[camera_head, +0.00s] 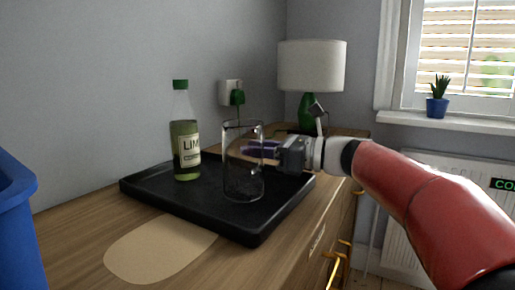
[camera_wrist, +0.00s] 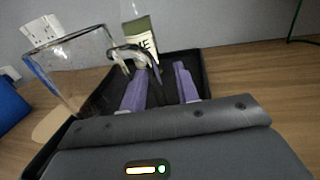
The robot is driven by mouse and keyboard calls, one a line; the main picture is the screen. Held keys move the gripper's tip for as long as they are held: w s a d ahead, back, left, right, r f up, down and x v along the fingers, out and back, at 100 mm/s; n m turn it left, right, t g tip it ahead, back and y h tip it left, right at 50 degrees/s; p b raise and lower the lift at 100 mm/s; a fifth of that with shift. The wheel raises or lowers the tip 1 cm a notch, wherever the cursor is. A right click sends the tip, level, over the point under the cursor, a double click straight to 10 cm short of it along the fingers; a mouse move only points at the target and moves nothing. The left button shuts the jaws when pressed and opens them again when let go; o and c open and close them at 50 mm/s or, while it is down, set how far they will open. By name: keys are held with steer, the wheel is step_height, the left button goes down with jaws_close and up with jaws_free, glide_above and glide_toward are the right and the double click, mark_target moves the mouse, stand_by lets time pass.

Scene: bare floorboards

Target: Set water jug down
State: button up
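The clear glass water jug (camera_head: 243,180) stands upright on the black tray (camera_head: 205,210), near its front right part. In the wrist view the jug (camera_wrist: 72,72) is at the left, with its handle (camera_wrist: 118,54) towards my fingers. My gripper (camera_head: 262,149) reaches in from the right at the jug's handle side. In the wrist view the two purple fingers of my gripper (camera_wrist: 162,82) are apart, with a gap between them.
A green-capped bottle (camera_head: 186,140) with a lime label stands on the tray behind the jug. A lamp (camera_head: 311,68) stands at the back right. A beige oval mat (camera_head: 160,250) lies in front of the tray. A blue container (camera_head: 15,225) is at the left edge.

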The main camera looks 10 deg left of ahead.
steer(key=d, duration=0.4)
steer(key=s+d, duration=0.1)
steer(key=d, duration=0.2)
steer(key=s+d, duration=0.1)
steer(key=d, duration=0.3)
steer(key=shift+d+b, duration=0.35)
steer(key=shift+r, duration=0.1)
steer(key=w+d+r+m+t+h, duration=0.3)
steer(key=d+r+m+t+h, duration=0.15)
steer(key=m+t, duration=1)
steer(key=s+d+f+m+h, duration=0.25)
steer(key=d+m+h, duration=0.3)
steer(key=m, duration=0.45)
steer(key=s+d+f+m+h, duration=0.1)
steer(key=d+f+m+h, duration=0.35)
steer(key=m+h, duration=0.4)
steer(key=s+f+m+g, duration=1.2)
steer(key=s+f+m, duration=0.7)
steer(key=s+f, duration=0.6)
step_height(320, 180, up, 7)
steer(key=w+p, duration=0.1)
steer(key=p, duration=0.7)
steer(key=shift+w+y, duration=0.25)
steer(key=shift+y, duration=0.1)
steer(key=shift+a, duration=0.1)
